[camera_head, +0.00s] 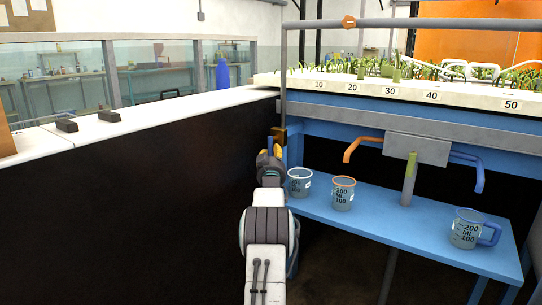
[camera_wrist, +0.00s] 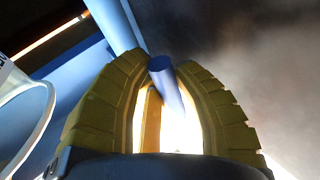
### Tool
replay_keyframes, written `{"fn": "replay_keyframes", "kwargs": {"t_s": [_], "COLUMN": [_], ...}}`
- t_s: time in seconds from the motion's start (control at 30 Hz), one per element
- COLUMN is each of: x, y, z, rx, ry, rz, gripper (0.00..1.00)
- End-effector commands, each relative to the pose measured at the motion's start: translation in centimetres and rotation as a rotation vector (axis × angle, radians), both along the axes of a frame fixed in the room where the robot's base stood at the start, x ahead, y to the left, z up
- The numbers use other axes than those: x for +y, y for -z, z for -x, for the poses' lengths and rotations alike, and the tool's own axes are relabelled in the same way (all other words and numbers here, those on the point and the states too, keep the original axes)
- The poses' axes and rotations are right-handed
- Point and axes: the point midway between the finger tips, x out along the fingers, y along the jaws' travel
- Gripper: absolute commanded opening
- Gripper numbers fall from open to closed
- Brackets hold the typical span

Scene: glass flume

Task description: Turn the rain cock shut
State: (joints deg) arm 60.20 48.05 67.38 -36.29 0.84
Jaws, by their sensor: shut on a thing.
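The rain cock has a brass body (camera_head: 279,133) at the foot of a thin grey upright pipe (camera_head: 284,70), by the left end of the blue frame. Its blue lever (camera_head: 270,144) points roughly upright in the head view. My gripper (camera_head: 270,154) is shut on this lever. In the wrist view my yellow fingers (camera_wrist: 165,95) curve in on both sides of the blue lever (camera_wrist: 163,72), and a brass-coloured piece (camera_wrist: 151,120) shows between them. My fingers hide part of the cock, so its exact setting cannot be told.
A blue shelf (camera_head: 400,240) at the right holds a clear cup (camera_head: 300,183), an orange-rimmed cup (camera_head: 343,194) and a blue-handled cup (camera_head: 466,230). Orange (camera_head: 362,146) and blue (camera_head: 470,168) bent pipes are above. A black-sided, white-topped bench (camera_head: 190,112) stands at the left.

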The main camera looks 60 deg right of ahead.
Motion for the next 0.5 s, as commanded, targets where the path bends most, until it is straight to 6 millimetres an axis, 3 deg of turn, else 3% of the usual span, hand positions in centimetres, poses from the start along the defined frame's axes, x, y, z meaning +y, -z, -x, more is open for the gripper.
{"fn": "replay_keyframes", "kwargs": {"t_s": [0.27, 0.3, 0.5], "x": [0.22, 0.22, 0.2], "y": [-0.02, -0.02, -0.09], "z": [-0.36, -0.36, -0.3], "rx": [0.001, 0.001, 0.0], "ry": [-0.005, -0.005, -0.005], "rz": [0.001, 0.001, 0.002], "gripper": [0.0, 0.27, 0.45]}}
